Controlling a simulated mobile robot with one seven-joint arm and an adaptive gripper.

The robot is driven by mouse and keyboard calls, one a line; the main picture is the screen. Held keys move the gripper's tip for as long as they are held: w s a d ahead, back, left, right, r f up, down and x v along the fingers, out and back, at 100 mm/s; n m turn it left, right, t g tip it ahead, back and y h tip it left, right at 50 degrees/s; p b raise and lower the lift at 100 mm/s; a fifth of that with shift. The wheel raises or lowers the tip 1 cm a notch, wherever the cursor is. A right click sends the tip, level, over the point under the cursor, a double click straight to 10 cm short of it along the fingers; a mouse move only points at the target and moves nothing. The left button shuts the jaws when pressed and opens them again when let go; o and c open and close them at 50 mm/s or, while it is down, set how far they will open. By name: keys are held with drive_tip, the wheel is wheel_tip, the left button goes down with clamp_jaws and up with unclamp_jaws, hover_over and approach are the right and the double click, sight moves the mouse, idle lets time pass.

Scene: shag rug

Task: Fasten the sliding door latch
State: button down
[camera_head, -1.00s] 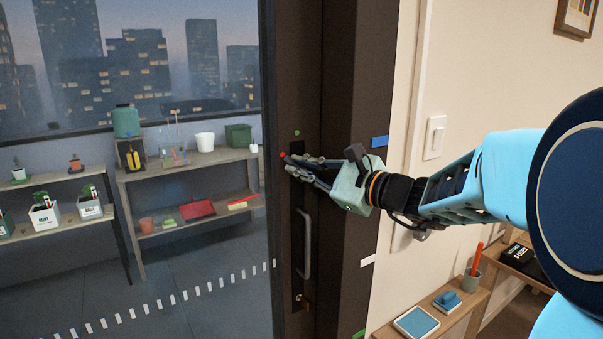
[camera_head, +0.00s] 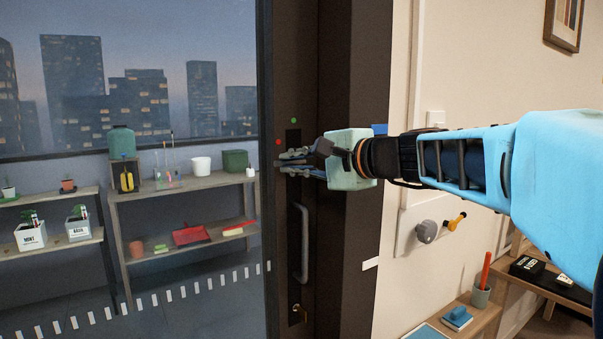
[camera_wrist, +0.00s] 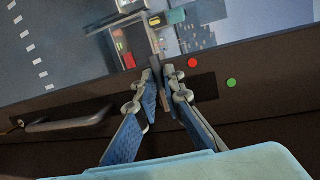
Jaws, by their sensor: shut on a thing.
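The sliding door's dark stile (camera_head: 288,215) stands upright in the middle of the head view, with a latch plate (camera_head: 293,137) set in it. A red dot (camera_head: 278,142) and a green dot (camera_head: 293,120) mark the stile beside the plate; the wrist view also shows the red dot (camera_wrist: 194,63) and green dot (camera_wrist: 232,83). My gripper (camera_head: 283,163) is at the plate from the right, fingers nearly level. In the wrist view my gripper (camera_wrist: 165,88) is shut on the small latch lever (camera_wrist: 167,98), mostly hidden between the fingers.
A grey pull handle (camera_head: 301,245) is below my gripper, with a brass key lock (camera_head: 298,313) under it. Shelves (camera_head: 180,184) stand behind the glass.

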drive_tip(key=shift+f+n, duration=0.1)
drive_tip(key=shift+n, duration=0.2)
drive_tip(key=c, duration=2)
unclamp_jaws()
wheel_tip(320, 180, up, 10)
drive_tip(key=shift+r, duration=0.1)
drive_tip(key=shift+c, duration=0.6)
